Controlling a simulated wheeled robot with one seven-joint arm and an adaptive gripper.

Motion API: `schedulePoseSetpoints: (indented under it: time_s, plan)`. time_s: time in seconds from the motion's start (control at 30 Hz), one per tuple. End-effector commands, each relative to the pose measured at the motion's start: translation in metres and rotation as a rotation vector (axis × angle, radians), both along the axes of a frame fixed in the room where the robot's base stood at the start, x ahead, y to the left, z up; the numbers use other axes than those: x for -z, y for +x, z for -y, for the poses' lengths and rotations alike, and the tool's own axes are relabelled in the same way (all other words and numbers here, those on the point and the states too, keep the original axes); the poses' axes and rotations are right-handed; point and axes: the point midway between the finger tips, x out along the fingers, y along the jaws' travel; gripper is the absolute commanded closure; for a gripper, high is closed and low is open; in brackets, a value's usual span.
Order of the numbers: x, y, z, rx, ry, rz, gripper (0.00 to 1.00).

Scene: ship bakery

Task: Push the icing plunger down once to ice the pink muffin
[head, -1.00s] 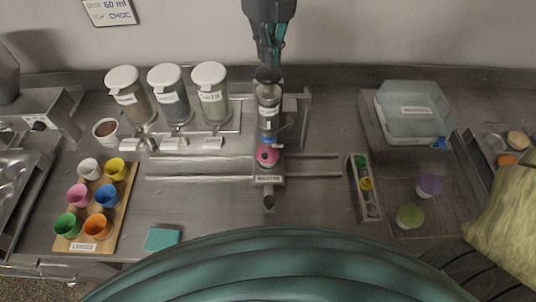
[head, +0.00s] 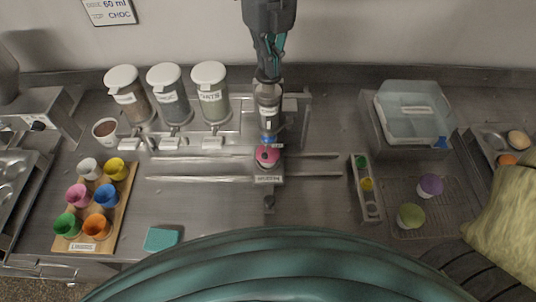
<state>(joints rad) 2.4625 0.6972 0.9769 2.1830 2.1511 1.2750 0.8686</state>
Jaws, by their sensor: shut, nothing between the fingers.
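The icing dispenser (head: 268,97) is a clear upright cylinder with a label and a blue nozzle end, at the back centre of the counter. My gripper (head: 269,76) is shut and empty, pointing down onto the top of the dispenser. Its fingertips seem to touch the plunger, whose knob they hide. The pink muffin (head: 267,158) sits directly below the nozzle on a carriage (head: 269,179) with a label and a dark front handle. A small mark shows on the muffin's top, but I cannot tell whether it is icing.
Three labelled hoppers (head: 170,95) stand left of the dispenser. A wooden board (head: 117,217) holds several coloured cups at the left. A lidded clear box (head: 410,112), a narrow light strip (head: 363,188) and a rack with green (head: 411,215) and purple muffins (head: 430,186) are at the right.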

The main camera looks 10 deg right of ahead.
Motion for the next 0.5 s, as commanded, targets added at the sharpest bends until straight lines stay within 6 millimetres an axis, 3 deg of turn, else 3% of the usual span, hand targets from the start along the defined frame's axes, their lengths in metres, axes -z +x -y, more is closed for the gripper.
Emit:
schedulePoseSetpoints:
  time_s: [0.5]
  plan:
    - [0.017,0.000,0.000,0.000,0.000,0.000,1.00]
